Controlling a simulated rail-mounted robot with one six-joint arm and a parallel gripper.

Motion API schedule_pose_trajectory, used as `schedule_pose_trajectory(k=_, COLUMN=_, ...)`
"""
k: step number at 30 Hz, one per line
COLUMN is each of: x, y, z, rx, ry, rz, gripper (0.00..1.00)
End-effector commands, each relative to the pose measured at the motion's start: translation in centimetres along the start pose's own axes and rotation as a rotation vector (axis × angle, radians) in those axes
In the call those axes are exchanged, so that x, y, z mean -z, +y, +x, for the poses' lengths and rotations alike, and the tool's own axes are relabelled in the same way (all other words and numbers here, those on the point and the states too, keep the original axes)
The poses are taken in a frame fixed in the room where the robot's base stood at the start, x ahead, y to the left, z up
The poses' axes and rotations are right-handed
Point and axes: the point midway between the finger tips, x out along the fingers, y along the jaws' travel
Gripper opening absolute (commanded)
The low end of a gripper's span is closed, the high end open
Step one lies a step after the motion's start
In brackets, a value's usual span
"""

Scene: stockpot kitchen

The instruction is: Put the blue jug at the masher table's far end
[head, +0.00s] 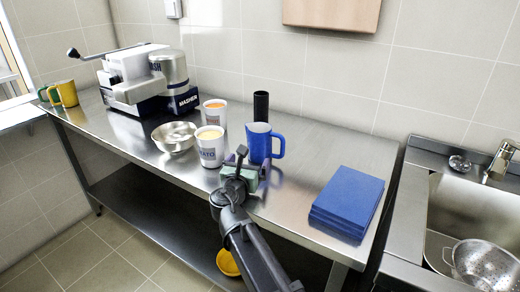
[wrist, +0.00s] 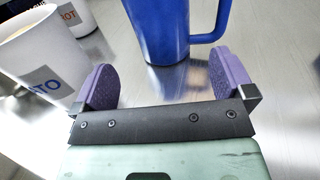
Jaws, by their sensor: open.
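The blue jug (head: 259,143) stands upright on the steel masher table (head: 308,137), with its handle to the right. In the wrist view the jug (wrist: 168,30) stands just beyond my finger pads, roughly between them, with its handle toward the right pad. My gripper (head: 240,160) is open and empty, in front of the jug and low over the table. The wrist view shows both purple pads of my gripper (wrist: 160,82) spread apart with bare steel between them. The masher (head: 140,78) stands at the table's left part.
Two white labelled cups, one potato cup (head: 209,152) and one behind (head: 214,108), stand left of the jug. A dark cylinder (head: 261,106) is behind it. A metal bowl (head: 174,140) and yellow and green mugs (head: 66,93) are further left. Blue slabs (head: 347,200) lie right.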

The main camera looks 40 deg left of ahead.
Motion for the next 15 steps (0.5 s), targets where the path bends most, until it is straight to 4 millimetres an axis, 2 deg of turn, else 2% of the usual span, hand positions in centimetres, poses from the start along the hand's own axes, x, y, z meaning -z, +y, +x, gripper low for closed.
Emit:
schedule_pose_trajectory(k=9, x=-0.1, y=0.1, z=5.4, rx=0.002, ry=0.002, rz=-0.001, gripper=1.0)
schedule_pose_trajectory(k=15, x=-0.2, y=0.1, z=6.2, rx=0.0, ry=0.002, rz=-0.001, gripper=1.0)
